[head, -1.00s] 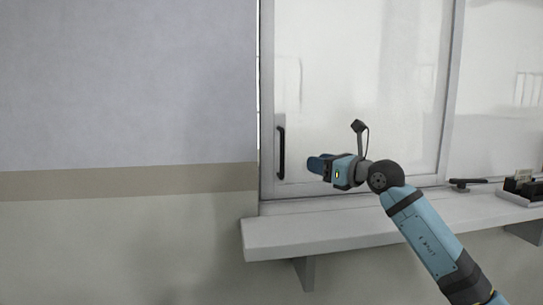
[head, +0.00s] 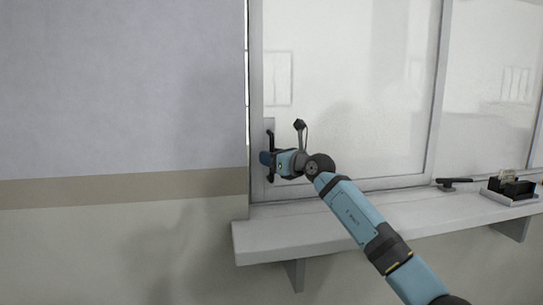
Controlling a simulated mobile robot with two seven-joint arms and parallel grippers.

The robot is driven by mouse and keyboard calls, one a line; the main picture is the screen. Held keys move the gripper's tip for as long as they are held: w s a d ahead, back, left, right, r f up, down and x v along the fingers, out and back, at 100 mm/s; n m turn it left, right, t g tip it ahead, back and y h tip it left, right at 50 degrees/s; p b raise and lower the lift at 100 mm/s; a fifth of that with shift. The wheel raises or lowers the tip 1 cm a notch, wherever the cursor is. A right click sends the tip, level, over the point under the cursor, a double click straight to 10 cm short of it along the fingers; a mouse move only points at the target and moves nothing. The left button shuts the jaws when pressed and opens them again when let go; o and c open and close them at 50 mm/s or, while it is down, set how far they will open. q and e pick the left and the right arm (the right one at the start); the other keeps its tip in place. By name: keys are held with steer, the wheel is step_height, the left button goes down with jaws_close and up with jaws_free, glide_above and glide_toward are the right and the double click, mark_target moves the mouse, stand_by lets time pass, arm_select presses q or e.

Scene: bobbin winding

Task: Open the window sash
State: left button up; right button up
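A narrow bright strip (head: 247,70) shows along the sash's left edge. My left gripper is not in view.
A grey ledge (head: 330,228) on brackets runs below the window. A dark flat tool (head: 455,184) and a small tray of dark items (head: 512,199) are on its right part. A second pane (head: 490,90) is at the right. The left wall is bare.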

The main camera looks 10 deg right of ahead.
steer(key=shift+c, duration=0.5)
jaws_close()
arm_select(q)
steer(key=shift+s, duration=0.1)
